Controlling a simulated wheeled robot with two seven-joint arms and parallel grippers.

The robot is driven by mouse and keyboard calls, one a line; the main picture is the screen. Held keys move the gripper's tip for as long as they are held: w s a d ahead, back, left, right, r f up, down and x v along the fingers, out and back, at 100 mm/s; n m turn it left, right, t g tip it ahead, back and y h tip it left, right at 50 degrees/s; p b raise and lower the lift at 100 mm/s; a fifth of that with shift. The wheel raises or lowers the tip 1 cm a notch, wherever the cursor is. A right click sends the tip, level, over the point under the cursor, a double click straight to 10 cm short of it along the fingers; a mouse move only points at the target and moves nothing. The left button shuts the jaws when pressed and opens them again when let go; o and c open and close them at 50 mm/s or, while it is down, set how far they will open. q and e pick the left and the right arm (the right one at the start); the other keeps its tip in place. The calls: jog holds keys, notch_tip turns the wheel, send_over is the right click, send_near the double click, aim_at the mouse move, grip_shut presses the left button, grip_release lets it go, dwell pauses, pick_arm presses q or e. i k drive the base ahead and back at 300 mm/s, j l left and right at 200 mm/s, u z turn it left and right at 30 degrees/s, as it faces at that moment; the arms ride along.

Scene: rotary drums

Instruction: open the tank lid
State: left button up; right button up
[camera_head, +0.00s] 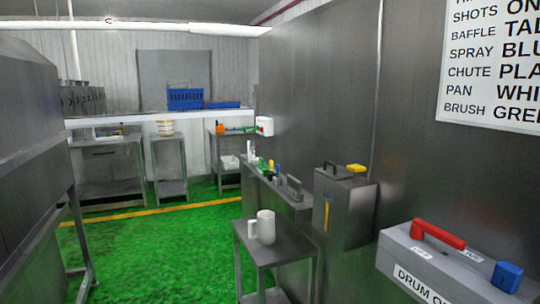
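A grey metal box (345,210), which looks like the tank, is mounted at the steel wall right of centre. Its lid (347,175) appears shut and carries a dark arched handle (330,167). A yellow block (356,168) sits on the right part of the top. A narrow orange-yellow strip (326,215) runs down the tank's front. The inside of the tank is hidden. Neither of my grippers is in view.
A white jug (265,227) stands on a small metal table (290,244) left of the tank. A shelf (290,198) holds several small tools. A grey control box (410,262) has a red handle (438,233) and blue knob (507,277). The green floor (150,250) is open at left centre.

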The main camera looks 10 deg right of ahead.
aim_at(335, 172)
jog(key=i+j+u, duration=0.2)
jog(key=i, duration=0.65)
jog(key=i+j+u, duration=0.1)
jog(key=i+u, duration=0.15)
jog(key=i, duration=0.55)
jog(key=i+z, duration=0.4)
jog(key=i+j+z, duration=0.2)
jog(key=z, duration=0.25)
jog(key=i+j+z, duration=0.2)
jog(key=z, duration=0.2)
jog(key=i+j, duration=0.05)
